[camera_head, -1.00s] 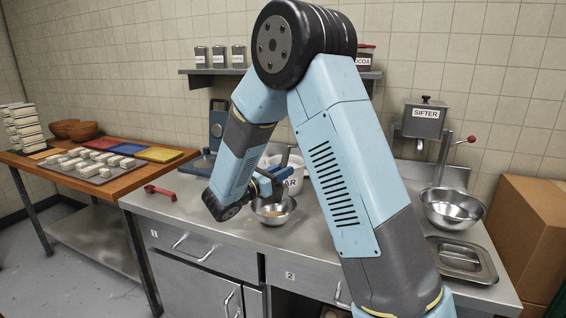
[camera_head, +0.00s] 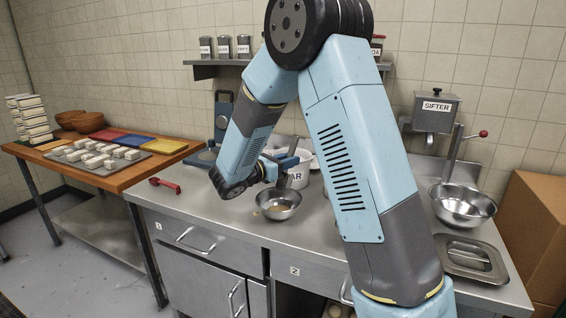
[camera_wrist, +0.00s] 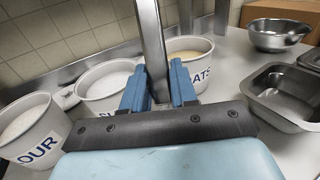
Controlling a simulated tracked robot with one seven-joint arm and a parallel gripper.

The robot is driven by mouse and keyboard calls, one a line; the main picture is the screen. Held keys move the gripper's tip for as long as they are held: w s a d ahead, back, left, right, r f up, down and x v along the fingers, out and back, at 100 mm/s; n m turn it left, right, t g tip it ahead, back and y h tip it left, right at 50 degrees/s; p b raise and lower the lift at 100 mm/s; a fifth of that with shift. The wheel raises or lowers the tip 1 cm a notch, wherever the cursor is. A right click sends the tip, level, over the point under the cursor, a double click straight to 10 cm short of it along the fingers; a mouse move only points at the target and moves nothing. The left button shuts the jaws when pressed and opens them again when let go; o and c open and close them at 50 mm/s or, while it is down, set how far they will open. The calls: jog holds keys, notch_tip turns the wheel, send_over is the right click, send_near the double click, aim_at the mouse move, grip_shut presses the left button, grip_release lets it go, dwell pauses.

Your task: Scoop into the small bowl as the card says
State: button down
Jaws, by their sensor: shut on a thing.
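My gripper (camera_head: 286,166) is above and just behind the small metal bowl (camera_head: 289,212) on the counter. In the wrist view its blue fingers (camera_wrist: 160,92) are shut on a grey metal bar, seemingly the scoop's handle (camera_wrist: 151,40); the scoop's far end is out of view. The bowl has a little tan material in it. White pots stand behind: one marked "OUR" (camera_wrist: 42,148), one with its label mostly hidden (camera_wrist: 100,95) and pale contents, and one ending in "ATS" (camera_wrist: 213,85) with tan contents. I see no readable card.
A scale-like blue device (camera_head: 222,118) and a red tool (camera_head: 165,185) are at the left.

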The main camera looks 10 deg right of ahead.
jog(key=w+d+f+g+y, duration=0.3)
jog(key=d+g+y, duration=0.2)
jog(key=y, duration=0.6)
jog(key=shift+d+g+y, duration=0.35)
jog(key=shift+g+y, duration=0.05)
jog(key=shift+g, duration=0.2)
dwell(0.7)
